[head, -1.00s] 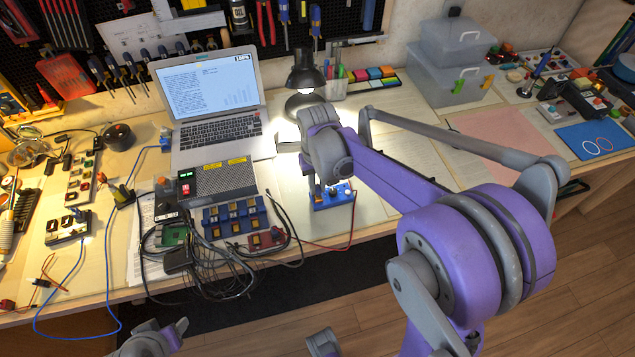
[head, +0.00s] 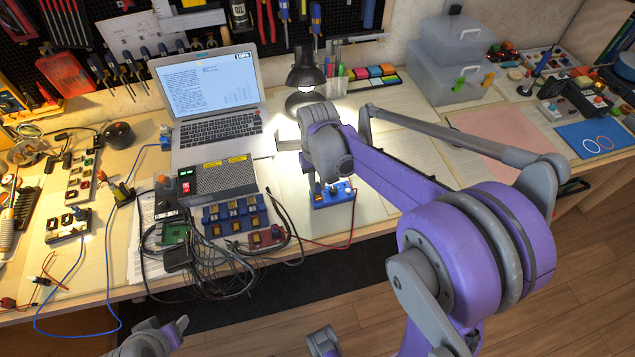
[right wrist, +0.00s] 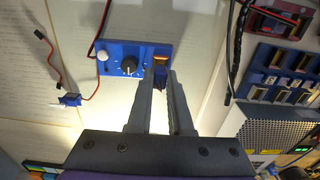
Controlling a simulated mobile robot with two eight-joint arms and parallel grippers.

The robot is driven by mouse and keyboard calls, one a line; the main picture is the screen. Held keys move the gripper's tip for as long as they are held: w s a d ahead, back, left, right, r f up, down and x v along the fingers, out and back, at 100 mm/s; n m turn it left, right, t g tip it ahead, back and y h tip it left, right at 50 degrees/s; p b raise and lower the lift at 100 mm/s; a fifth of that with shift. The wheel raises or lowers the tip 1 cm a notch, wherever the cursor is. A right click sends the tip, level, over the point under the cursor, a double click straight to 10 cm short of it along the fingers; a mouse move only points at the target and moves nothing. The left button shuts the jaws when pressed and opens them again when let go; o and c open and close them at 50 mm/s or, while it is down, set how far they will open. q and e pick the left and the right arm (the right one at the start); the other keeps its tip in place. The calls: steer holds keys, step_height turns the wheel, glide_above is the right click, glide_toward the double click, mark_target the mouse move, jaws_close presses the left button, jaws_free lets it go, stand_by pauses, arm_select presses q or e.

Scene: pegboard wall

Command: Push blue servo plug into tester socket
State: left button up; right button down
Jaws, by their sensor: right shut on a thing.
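The blue tester (right wrist: 124,62) lies on the bench with a dark knob, a white button and a gold-coloured socket (right wrist: 161,62). It also shows in the head view (head: 338,197), partly behind my right wrist. My right gripper (right wrist: 161,80) is shut on a small dark plug (right wrist: 160,86) right at the socket's edge. I cannot tell how deep the plug sits. A small blue servo (right wrist: 70,100) with thin leads lies beside the tester. My left gripper (head: 165,335) is at the bottom edge of the head view, away from the bench top; its jaws are unclear.
A laptop (head: 215,130), a grey power supply (head: 217,180) and blue module racks (head: 235,213) with tangled cables stand left of the tester. A lamp (head: 304,75) stands behind. A pink mat (head: 495,140) lies to the right, with clear bench before it.

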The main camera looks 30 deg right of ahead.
mark_target(317, 186)
steer(key=shift+f+b, duration=0.65)
steer(key=shift+f, duration=0.3)
steer(key=c, duration=0.8)
jaws_free()
steer(key=shift+o, duration=0.2)
steer(key=shift+r, duration=0.1)
steer(key=shift+r+p, duration=1.75)
steer(key=shift+r, duration=0.7)
steer(key=s+a+r+n+t+p, duration=0.1)
steer(key=s+a+r+t, duration=0.1)
steer(key=s, duration=0.5)
steer(key=s+a+r+n+t+p, duration=0.1)
steer(key=s+a+r+t+p, duration=0.1)
steer(key=s, duration=0.6)
steer(key=a+r+t, duration=0.1)
steer(key=a, duration=0.1)
steer(key=shift+s+a+r+n, duration=0.2)
steer(key=shift+s+a+n, duration=0.1)
steer(key=shift+a, duration=0.1)
